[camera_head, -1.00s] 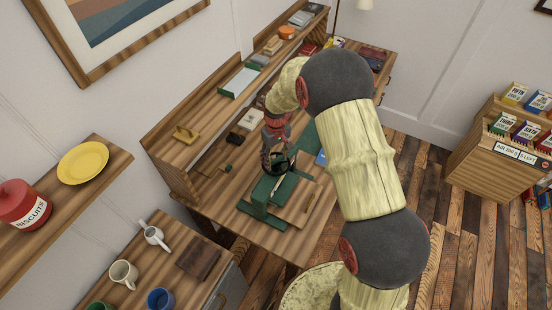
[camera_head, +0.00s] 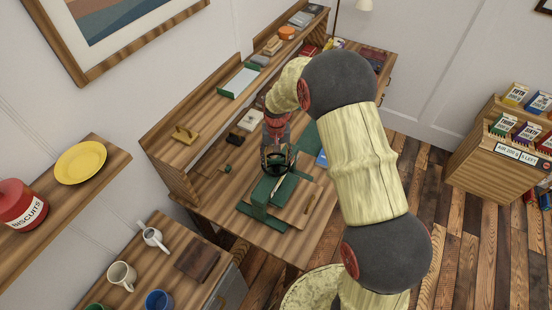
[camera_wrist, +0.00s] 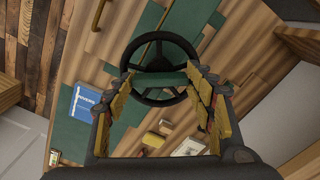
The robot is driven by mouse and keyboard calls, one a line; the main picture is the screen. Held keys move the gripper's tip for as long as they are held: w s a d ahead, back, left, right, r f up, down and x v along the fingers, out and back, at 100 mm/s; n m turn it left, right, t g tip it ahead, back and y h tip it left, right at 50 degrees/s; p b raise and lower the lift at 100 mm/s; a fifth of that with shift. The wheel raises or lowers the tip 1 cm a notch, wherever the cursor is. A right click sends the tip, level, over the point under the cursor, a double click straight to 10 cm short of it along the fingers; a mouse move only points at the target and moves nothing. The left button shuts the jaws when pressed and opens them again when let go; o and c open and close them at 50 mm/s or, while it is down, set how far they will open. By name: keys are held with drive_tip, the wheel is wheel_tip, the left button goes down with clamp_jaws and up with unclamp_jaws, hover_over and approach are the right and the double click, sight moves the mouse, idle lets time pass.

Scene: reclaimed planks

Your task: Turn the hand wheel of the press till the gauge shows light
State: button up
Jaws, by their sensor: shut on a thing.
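The press (camera_head: 265,193) is green and stands on the wooden desk. Its dark spoked hand wheel (camera_head: 277,171) sits on top, under my gripper (camera_head: 277,150). In the wrist view the black wheel (camera_wrist: 160,37) lies between the fingers, with a green bar of the press beneath it. My gripper (camera_wrist: 163,82) points down and its yellow-padded fingers are on opposite sides of the wheel, shut on it. The fingers cover part of the rim. I cannot make out a gauge or its reading in either view.
The desk (camera_head: 258,236) has a raised back shelf (camera_head: 222,115) with small items. A blue book (camera_wrist: 88,103) lies near the press. A side cabinet (camera_head: 165,238) with mugs stands at the lower left. Plank floor (camera_head: 465,235) is open at the right.

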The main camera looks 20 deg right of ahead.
drive_tip(key=o, duration=1.2)
drive_tip(key=shift+c, duration=0.2)
wheel_tip(320, 180, up, 12)
idle(0.6)
